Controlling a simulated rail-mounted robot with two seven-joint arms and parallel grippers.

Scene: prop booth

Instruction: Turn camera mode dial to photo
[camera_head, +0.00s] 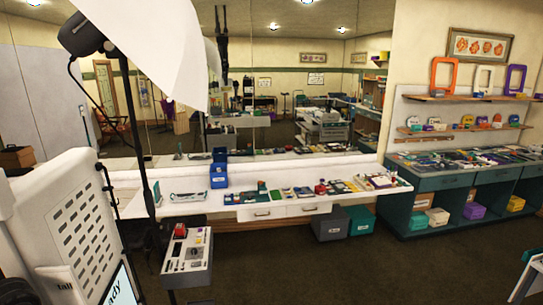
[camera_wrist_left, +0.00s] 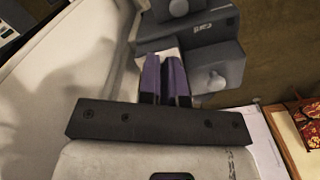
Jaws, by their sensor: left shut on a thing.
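In the left wrist view, a dark grey unit (camera_wrist_left: 203,32) with stepped blocks, small pale lettering and round knobs stands beside a pale panel. One grey knob (camera_wrist_left: 215,82) shows on the block to the right of my fingers. My left gripper (camera_wrist_left: 165,63), with purple fingers, reaches up against this unit and is shut on a part of it. The held part is hidden between the fingers, so I cannot tell which setting a dial is on. The head view shows neither gripper. My right gripper is in no view.
A large white cabinet (camera_head: 75,215) with a vent grille and a screen fills the left of the head view. A white umbrella (camera_head: 150,45) on a stand rises behind it. A long white counter (camera_head: 385,190) with props stands farther off. Dark floor lies open at the right.

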